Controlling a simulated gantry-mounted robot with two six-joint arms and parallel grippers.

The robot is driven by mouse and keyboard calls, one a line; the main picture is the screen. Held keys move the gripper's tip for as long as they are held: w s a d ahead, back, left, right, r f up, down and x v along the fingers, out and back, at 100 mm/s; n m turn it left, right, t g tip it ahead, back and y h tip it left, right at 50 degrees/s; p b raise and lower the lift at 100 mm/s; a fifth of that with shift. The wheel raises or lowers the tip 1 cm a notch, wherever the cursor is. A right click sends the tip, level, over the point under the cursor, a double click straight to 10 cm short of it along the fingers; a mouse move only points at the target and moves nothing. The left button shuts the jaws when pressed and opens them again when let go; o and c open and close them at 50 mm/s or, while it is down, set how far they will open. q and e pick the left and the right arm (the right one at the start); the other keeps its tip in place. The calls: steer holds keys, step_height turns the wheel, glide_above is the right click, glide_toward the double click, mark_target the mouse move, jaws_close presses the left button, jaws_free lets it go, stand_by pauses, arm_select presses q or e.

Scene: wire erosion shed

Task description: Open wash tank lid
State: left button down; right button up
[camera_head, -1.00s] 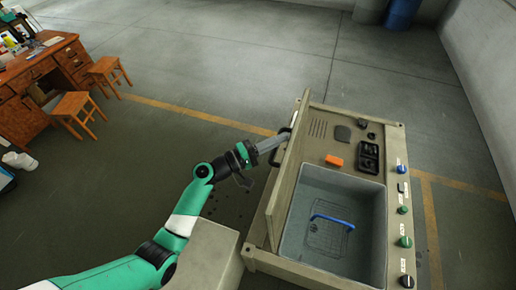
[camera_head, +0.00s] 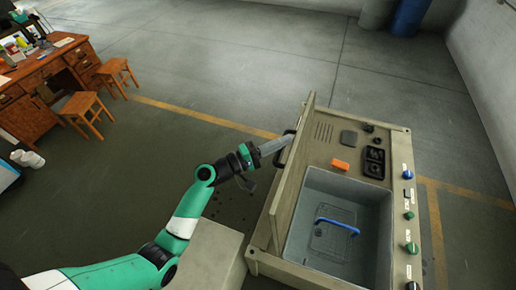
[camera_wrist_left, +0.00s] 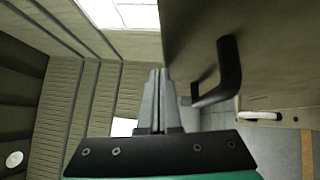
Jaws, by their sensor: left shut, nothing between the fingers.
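The wash tank (camera_head: 385,225) is a beige unit with a grey open basin at the right of the head view. Its lid (camera_head: 284,190) stands up on edge along the basin's left side, so the basin is uncovered. My left gripper (camera_head: 291,141) is at the lid's outer face, near its black handle (camera_head: 290,132). In the left wrist view the fingers (camera_wrist_left: 160,75) are shut and empty, with the handle (camera_wrist_left: 230,65) beside them to the right. Whether they touch the lid is unclear. My right gripper is not in view.
A blue-handled wire basket (camera_head: 335,226) lies in the basin. An orange block (camera_head: 341,165) and a black tray (camera_head: 374,162) sit on the deck behind it. Knobs (camera_head: 411,247) line the right edge. A wooden desk (camera_head: 45,85) and stools (camera_head: 82,110) stand far left; the floor between is clear.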

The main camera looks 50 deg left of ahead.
arm_select(q)
steer(key=r+v, duration=0.1)
steer(key=v, duration=0.7)
steer(key=shift+d+b, duration=0.25)
steer(key=shift+b, duration=0.15)
